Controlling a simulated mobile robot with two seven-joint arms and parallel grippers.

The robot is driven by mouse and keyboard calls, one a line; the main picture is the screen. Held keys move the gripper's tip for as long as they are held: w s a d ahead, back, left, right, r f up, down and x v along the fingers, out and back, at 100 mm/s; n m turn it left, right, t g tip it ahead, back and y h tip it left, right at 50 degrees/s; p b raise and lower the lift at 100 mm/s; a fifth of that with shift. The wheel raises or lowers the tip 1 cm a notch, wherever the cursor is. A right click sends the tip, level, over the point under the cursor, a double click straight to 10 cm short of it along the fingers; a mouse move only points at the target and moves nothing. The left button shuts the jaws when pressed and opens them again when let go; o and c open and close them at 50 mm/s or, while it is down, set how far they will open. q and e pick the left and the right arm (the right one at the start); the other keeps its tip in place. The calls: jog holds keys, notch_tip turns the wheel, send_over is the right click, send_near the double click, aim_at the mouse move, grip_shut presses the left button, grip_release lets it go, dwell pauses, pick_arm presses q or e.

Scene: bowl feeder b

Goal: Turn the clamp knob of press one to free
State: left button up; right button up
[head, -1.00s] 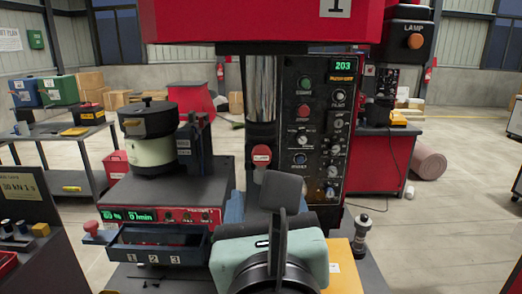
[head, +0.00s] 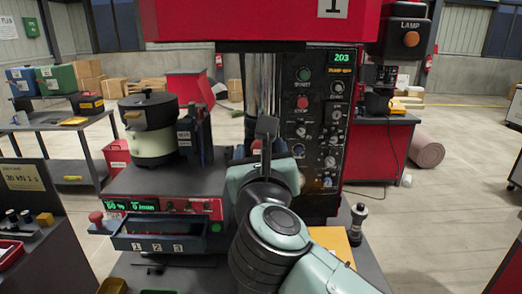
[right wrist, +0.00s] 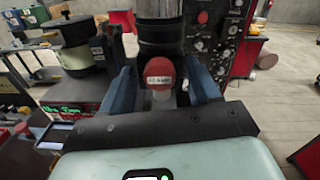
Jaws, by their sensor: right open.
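Press one (head: 262,28) has a red head marked 1, a shiny column and a dark control panel (head: 322,120) reading 203. Its red clamp knob with a pale label (right wrist: 160,70) shows in the right wrist view, low in front of the column. My right gripper (right wrist: 161,84) is open, its blue fingers standing left and right of the knob in that view. I see no clear contact with the knob. In the head view my right wrist (head: 262,185) hides most of the knob and the fingers. My left gripper is not in view.
Left of the column stands a cream and dark pot-like feeder (head: 150,130) on a grey unit with green displays. A drawer marked 1 2 3 (head: 160,238) is below it. A yellow plate (head: 332,240) and a small dark post (head: 357,222) are at the right.

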jog(key=c, duration=1)
jog(key=shift+c, duration=0.2)
